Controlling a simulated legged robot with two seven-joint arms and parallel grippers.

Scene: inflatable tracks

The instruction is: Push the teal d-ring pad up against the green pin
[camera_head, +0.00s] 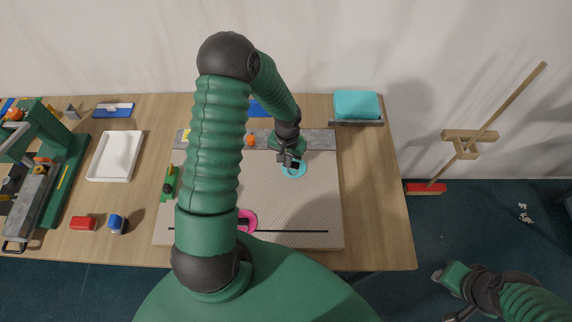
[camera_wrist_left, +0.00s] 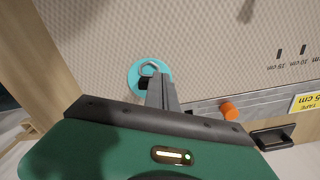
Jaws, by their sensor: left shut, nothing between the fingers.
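The teal d-ring pad (camera_head: 300,174) is a round disc lying on the pale textured mat (camera_head: 310,210), right of its middle. In the left wrist view the pad (camera_wrist_left: 135,72) shows a grey ring on top. My left gripper (camera_head: 290,162) is shut and empty, with its tips over the pad and hiding part of it. In the left wrist view the closed fingers (camera_wrist_left: 152,78) overlap the pad's edge; whether they touch it is unclear. I cannot clearly make out a green pin. My right gripper (camera_head: 448,293) is at the lower right, away from the table; its jaw opening is unclear.
A pink pad (camera_head: 250,216) lies near the mat's front, partly hidden by my arm. An orange peg (camera_head: 251,141) stands at the back grey strip. A small green object (camera_head: 169,183) is at the mat's left edge. The mat's right part is clear.

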